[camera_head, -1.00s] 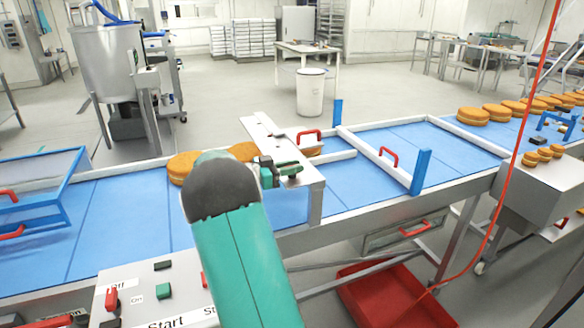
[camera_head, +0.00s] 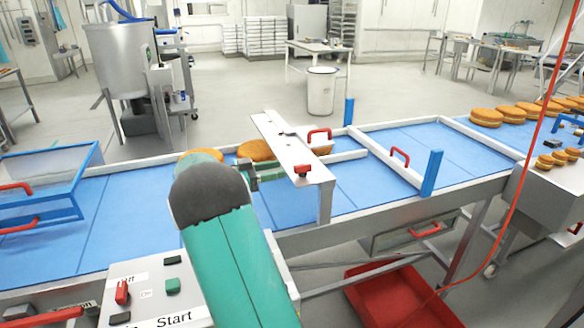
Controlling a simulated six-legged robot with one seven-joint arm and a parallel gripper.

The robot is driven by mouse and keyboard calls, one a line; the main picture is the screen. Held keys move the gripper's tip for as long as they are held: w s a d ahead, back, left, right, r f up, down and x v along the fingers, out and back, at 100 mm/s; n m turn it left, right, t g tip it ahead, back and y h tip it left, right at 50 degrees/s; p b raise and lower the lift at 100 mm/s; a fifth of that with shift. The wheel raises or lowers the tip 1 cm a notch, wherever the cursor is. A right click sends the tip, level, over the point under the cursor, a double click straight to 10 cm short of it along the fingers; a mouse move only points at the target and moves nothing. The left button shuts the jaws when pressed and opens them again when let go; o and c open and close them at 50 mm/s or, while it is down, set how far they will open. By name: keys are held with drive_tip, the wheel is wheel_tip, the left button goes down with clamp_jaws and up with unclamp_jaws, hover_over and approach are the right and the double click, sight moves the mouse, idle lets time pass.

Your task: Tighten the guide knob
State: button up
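A small red knob (camera_head: 302,170) sits on the front part of a white metal bridge plate (camera_head: 284,140) that spans the blue conveyor. I take it for the guide knob. My gripper (camera_head: 262,172) is just left of the plate and apart from the knob. Only its green and dark end parts show beyond my thick teal arm, so its fingers are too small and hidden to judge. A white guide rail (camera_head: 345,157) with a red handle (camera_head: 319,134) lies by the plate over the belt.
Orange-brown rounds (camera_head: 255,151) lie on the belt (camera_head: 130,200) behind my gripper. A control panel (camera_head: 150,295) stands at lower left. A blue-framed guard (camera_head: 60,190) is at left, a red bin (camera_head: 400,300) below, and a red cable (camera_head: 518,195) hangs at right.

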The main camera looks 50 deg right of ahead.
drive_tip(key=v, duration=0.5)
idle(0.4)
